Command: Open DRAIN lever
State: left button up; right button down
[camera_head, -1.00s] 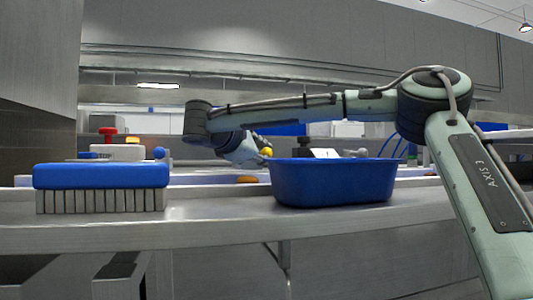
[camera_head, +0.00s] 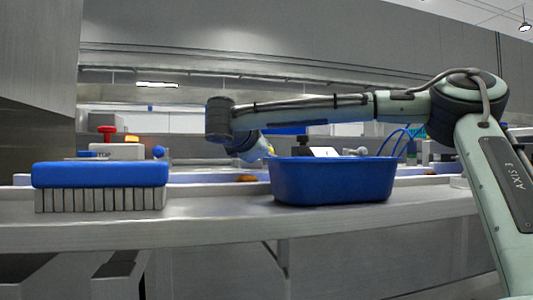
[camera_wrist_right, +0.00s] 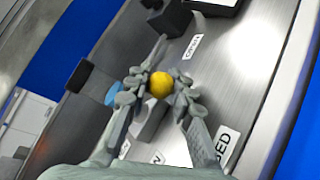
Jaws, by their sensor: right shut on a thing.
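The lever's round yellow knob (camera_wrist_right: 160,85) is in the middle of the right wrist view. My right gripper (camera_wrist_right: 159,91) is shut on it, one finger at each side. The lever's shaft is mostly hidden by the knob and fingers. A small label (camera_wrist_right: 193,46) that seems to read OPEN is above the knob, and a larger label ending in "ED" (camera_wrist_right: 227,142) is at lower right. No DRAIN marking is readable. In the head view my right gripper (camera_head: 256,149) is partly hidden behind my arm, just left of the blue tub. My left gripper is not in view.
A blue tub (camera_head: 330,182) and a blue-topped brush (camera_head: 100,175) stand on the steel counter (camera_head: 220,220). A red knob (camera_head: 107,130) and a blue ball (camera_head: 158,152) show behind the brush. A dark block (camera_wrist_right: 170,18) is above the knob in the wrist view.

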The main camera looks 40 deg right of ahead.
jog(key=n+t+y, duration=0.1)
jog(key=d+n+t+y, duration=0.1)
jog(key=n+t, duration=0.1)
jog(key=t, duration=0.1)
jog(key=shift+w+d+n+y, duration=0.25)
jog(key=shift+w+n+y, duration=0.05)
jog(key=shift+w+y, duration=0.1)
jog(key=shift+w+d+n+t+y, duration=0.2)
jog(key=shift+w+n+t+y, duration=0.1)
jog(key=shift+n+t+y, duration=0.5)
jog(key=shift+w+d+n+t+y, duration=0.25)
jog(key=shift+n+t+y, duration=0.2)
jog(key=shift+n+y, duration=0.5)
jog(key=shift+w+d+n+t+y, duration=0.25)
jog(key=shift+n+t+y, duration=0.45)
jog(key=shift+y, duration=0.35)
jog(key=shift+f, duration=0.1)
jog(key=c, duration=1.6)
grip_release()
jog(key=shift+w, duration=0.1)
